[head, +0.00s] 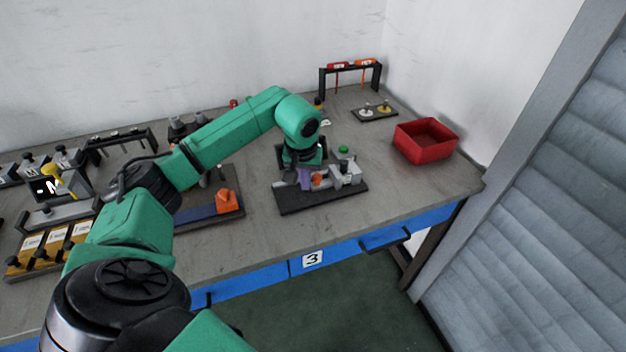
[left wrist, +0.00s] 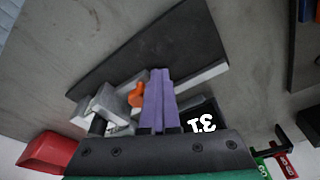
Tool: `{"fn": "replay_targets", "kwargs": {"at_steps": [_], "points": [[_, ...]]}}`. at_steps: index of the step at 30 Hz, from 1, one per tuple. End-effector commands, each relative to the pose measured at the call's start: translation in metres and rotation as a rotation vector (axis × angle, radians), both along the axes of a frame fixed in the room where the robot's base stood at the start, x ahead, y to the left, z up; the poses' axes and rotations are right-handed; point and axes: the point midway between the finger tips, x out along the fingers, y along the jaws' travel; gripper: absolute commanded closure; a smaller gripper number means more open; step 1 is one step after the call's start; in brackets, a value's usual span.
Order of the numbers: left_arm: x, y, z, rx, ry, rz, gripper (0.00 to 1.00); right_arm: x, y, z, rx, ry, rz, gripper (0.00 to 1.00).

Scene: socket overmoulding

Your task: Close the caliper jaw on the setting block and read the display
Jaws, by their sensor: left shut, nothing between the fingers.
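The caliper station stands on a black base plate (head: 325,200) near the table's front edge. A light grey bar and a grey block (head: 349,174) sit on it. A small orange piece (head: 317,181) is beside my gripper; it also shows in the left wrist view (left wrist: 137,96). My left gripper (head: 305,180) points down over the station, with its purple fingers (left wrist: 159,98) shut and empty, left of the orange piece in the head view. A dark display (left wrist: 203,120) shows partly in the left wrist view, with white characters cut off. I cannot tell whether the fingers touch the bar. My right gripper is out of view.
A red bin (head: 426,141) stands to the right. A small dark plate (head: 374,113) with two pegs and a black rack (head: 350,76) are behind. A blue tray with an orange block (head: 227,201) is left. Table in front of the bin is clear.

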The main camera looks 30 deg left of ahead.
Motion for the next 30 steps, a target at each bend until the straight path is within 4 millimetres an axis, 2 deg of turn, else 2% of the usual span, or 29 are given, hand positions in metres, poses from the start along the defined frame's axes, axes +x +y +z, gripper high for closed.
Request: {"fn": "replay_targets", "kwargs": {"at_steps": [4,17,30], "points": [[0.002,-0.002,0.003,-0.007,-0.015,-0.004,1.0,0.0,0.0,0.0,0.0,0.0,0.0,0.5],[-0.008,0.006,0.004,-0.004,-0.008,-0.001,1.0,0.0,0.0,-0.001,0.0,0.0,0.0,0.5],[-0.009,0.006,0.048,-0.002,-0.005,-0.001,1.0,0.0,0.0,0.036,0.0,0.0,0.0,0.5]]}}
